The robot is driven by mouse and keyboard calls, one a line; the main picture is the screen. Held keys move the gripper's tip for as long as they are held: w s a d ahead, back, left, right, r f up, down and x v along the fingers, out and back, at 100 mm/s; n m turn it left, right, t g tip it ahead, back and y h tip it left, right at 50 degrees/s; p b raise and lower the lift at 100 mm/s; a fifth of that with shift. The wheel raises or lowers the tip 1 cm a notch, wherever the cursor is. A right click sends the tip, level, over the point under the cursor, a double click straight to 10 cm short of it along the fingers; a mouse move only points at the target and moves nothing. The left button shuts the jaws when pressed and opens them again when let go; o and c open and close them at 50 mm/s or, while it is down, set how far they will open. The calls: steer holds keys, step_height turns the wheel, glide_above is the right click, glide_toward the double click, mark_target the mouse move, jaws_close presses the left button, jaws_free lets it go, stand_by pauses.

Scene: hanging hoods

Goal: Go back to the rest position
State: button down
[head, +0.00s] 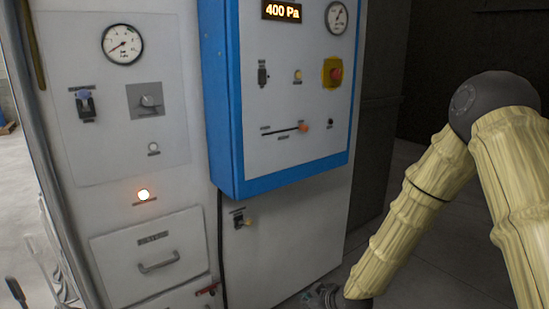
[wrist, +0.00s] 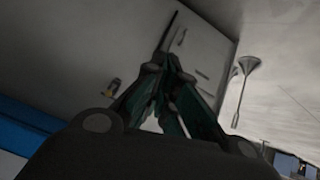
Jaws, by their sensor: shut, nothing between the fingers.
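My gripper (wrist: 163,72) shows in the wrist view with its dark green fingers drawn together and nothing between them. In the head view only a dark part of my gripper (head: 322,297) shows at the bottom edge, low in front of the cabinet; its fingertips cannot be made out there. My arm, in a pale yellow sleeve, comes down from the right side of the head view.
A grey cabinet (head: 60,180) with a gauge, switches, a lit lamp (head: 143,195) and a drawer (head: 150,262) stands at left. A blue-framed panel (head: 222,120) reading 400 Pa juts out beside it. Floor (head: 440,270) shows at lower right.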

steer(key=s+d+f+m+g+h, duration=0.1)
steer(key=s+d+f+m+g, duration=0.15)
steer(key=s+f, duration=0.85)
steer(key=s+d+f+m+g+h, duration=0.1)
steer(key=s+d+f+m, duration=0.1)
steer(key=s, duration=0.8)
steer(key=s+d+f+m+g+h, duration=0.1)
steer(key=s+d+f, duration=0.4)
steer(key=s, duration=0.5)
steer(key=s+d+f+m+g+h, duration=0.2)
steer(key=s+d+f+m+g, duration=0.1)
steer(key=s, duration=0.7)
steer(key=shift+s+d+f+m, duration=0.3)
steer(key=shift+f+m, duration=0.2)
steer(key=shift+m, duration=0.45)
